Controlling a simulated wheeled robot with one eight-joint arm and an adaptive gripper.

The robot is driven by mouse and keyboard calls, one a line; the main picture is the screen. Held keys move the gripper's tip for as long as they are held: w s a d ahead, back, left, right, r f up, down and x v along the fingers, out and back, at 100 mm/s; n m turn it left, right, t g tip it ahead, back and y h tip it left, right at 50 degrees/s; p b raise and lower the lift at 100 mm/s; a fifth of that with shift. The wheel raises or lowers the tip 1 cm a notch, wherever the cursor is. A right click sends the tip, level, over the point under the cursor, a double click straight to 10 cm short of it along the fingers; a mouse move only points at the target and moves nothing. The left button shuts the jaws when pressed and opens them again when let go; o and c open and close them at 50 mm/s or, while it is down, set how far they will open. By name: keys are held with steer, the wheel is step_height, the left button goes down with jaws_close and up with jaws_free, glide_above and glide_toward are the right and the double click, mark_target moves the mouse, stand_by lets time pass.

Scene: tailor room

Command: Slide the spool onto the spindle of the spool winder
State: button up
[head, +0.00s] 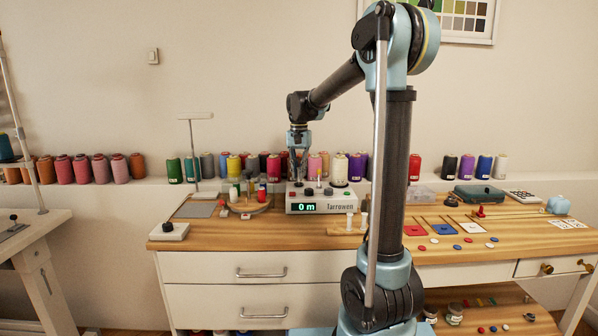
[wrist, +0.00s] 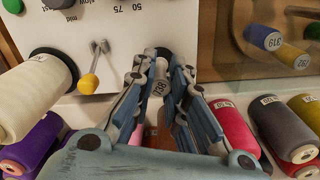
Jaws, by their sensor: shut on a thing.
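The spool winder (head: 320,197) is a white box on the table, with a display reading 0 m. In the wrist view its white control panel (wrist: 110,18) has knobs and a yellow-tipped lever (wrist: 89,82). My gripper (head: 298,178) points down over the left part of the winder. A dark round part of the winder (wrist: 165,57) shows just past the fingertips. The spindle is not clearly visible, so I cannot tell whether the spool touches it.
A cream thread cone (head: 340,169) stands at the winder's right, close to my fingers in the wrist view. Thread cones line the ledge behind. A thin stand (head: 192,150) rises at the back left.

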steer(key=shift+f, duration=0.3)
steer(key=o, duration=0.7)
steer(key=shift+o, duration=0.2)
steer(key=shift+r, duration=0.1)
